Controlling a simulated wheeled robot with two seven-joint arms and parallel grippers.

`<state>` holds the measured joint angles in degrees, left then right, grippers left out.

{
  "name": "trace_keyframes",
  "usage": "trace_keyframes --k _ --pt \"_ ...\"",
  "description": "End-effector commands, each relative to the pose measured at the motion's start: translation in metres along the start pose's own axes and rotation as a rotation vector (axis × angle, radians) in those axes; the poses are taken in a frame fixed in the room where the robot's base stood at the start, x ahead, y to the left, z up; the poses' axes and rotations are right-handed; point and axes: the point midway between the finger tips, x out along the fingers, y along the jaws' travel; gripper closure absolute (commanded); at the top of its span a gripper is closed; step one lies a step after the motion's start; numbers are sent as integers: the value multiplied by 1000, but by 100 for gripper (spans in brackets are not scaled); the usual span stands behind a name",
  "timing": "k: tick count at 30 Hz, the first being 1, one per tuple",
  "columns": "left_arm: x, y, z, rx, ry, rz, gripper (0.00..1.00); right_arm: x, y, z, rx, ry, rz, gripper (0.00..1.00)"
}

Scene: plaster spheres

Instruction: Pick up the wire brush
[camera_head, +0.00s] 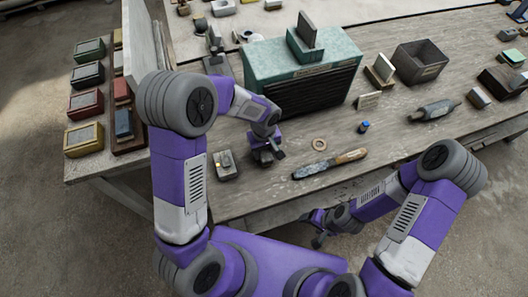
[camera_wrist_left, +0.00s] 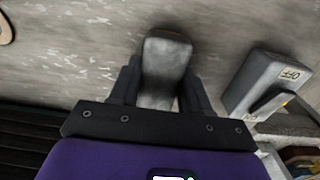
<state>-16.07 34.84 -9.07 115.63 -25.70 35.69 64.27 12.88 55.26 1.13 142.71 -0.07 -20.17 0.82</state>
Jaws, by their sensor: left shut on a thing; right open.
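A long tool with a wooden handle and a dark, speckled head (camera_head: 330,163) lies flat near the table's front edge; it may be the wire brush, but its bristles are too small to make out. My left gripper (camera_head: 268,156) is low over the table, left of this tool and apart from it. In the left wrist view its fingers (camera_wrist_left: 160,92) are shut on a grey, blunt-ended block (camera_wrist_left: 165,62). My right gripper (camera_head: 318,230) is open and empty, below the table's front edge in the head view.
A grey switch box marked OFF (camera_wrist_left: 262,82) is beside my left gripper; it also shows in the head view (camera_head: 226,165). A tan ring (camera_head: 319,144) and a small blue item (camera_head: 364,127) lie near the tool. A teal cabinet (camera_head: 262,62) stands behind.

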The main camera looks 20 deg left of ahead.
Motion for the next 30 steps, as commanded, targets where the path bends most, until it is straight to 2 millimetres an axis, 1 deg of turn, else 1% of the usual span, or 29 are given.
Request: trace_keyframes --k 7,10,14,18,21,25,30 --pt "-1 0 0 0 1 1 85 0 0 0 0 0 0 28" --pt "-6 0 0 0 2 2 85 -1 0 0 0 0 0 28" --pt "-27 1 -1 0 4 4 85 -6 -2 0 0 0 0 28" --pt "-57 1 -1 0 4 5 85 -11 -4 0 0 0 0 28" --pt "-76 1 -1 -1 4 5 85 -14 -5 1 0 0 0 28" --pt "-93 0 0 0 2 2 85 -17 -6 1 0 0 0 28" --pt "-101 0 0 1 1 1 85 -18 -7 1 0 0 0 28"
